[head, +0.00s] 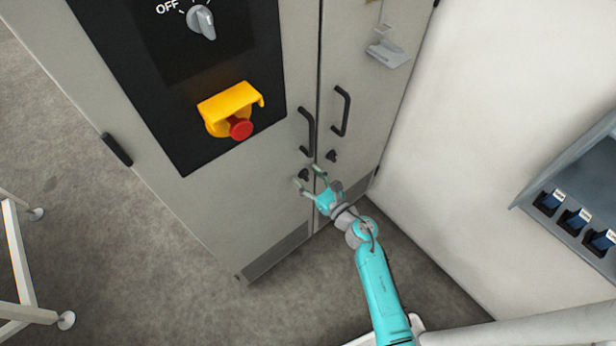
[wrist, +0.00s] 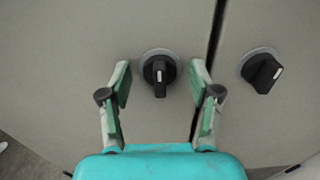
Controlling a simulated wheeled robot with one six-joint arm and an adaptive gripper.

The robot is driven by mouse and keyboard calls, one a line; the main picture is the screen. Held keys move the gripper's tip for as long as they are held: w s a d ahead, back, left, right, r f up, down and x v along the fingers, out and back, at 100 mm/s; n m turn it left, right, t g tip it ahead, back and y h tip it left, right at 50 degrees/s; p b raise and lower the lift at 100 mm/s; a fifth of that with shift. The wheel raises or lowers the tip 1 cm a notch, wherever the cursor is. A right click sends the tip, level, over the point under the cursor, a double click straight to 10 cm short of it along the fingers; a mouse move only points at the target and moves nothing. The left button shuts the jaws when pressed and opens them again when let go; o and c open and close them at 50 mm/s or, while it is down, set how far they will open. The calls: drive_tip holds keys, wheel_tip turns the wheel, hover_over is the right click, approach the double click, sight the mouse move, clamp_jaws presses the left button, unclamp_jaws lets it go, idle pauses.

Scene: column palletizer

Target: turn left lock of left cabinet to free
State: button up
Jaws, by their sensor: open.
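The left lock (wrist: 159,70) is a black knob with a white mark on a grey round plate, on the left cabinet door. Its handle stands upright in the wrist view. In the head view the left lock (head: 303,175) shows below the left door handle. My gripper (head: 308,179) is open at the doors; in the wrist view my gripper (wrist: 160,78) has one finger on each side of the left lock, with gaps to it. The right lock (wrist: 262,72) is a similar black knob, its handle tilted, on the right door; it also shows in the head view (head: 331,156).
The cabinet (head: 240,205) has two black door handles, left (head: 307,131) and right (head: 342,111). A yellow guard with a red button (head: 240,129) and an OFF switch (head: 201,22) sit on its black panel. A white wall (head: 470,130) stands close on the right.

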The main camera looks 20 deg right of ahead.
drive_tip(key=c, duration=1.1)
drive_tip(key=shift+m, duration=0.4)
drive_tip(key=m, duration=0.3)
drive_tip(key=shift+d+m, duration=0.1)
drive_tip(key=shift+m, duration=0.2)
drive_tip(key=m, duration=0.4)
drive_tip(key=shift+w+m, duration=0.1)
drive_tip(key=shift+m, duration=0.2)
drive_tip(key=m, duration=0.4)
drive_tip(key=shift+d+m, duration=0.1)
drive_tip(key=shift+m, duration=0.2)
drive_tip(key=shift+f+m, duration=0.1)
drive_tip(key=shift+m, duration=1.9)
